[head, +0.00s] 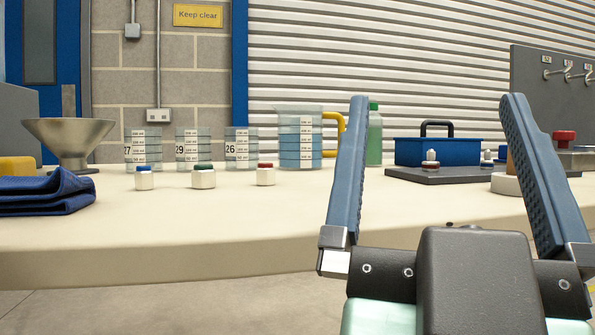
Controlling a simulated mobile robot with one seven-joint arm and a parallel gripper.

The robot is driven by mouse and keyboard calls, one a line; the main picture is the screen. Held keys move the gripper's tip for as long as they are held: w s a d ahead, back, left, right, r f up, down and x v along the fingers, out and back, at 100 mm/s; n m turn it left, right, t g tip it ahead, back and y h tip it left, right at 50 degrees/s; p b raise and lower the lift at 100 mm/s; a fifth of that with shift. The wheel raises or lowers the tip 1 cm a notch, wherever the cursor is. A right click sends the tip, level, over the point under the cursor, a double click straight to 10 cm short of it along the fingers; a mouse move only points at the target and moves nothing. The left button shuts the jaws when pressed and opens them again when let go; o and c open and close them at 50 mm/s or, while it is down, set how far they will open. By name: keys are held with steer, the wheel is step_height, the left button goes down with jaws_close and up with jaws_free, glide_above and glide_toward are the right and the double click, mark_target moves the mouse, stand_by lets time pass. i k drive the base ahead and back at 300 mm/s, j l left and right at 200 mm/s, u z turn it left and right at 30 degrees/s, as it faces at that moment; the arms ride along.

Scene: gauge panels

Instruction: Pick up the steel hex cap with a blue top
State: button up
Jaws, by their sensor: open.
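The steel hex cap with a blue top (144,178) stands upright on the bench at the left, in front of a labelled clear beaker. A like cap with a green top (203,177) stands to its right, and one with a red top (265,175) further right. My gripper (432,105) is open and empty at the right of the view, its two blue-grey fingers wide apart. It is well to the right of the blue-topped cap and nearer to me. Nothing hides the cap.
Several graduated beakers (143,150) and a jug (300,138) stand behind the caps. A steel funnel (68,140) and folded blue cloth (45,192) lie at the left. A blue box (422,152) stands behind my fingers. The bench front (200,225) is clear.

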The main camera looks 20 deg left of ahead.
mark_target(144, 177)
steer(key=u, duration=1)
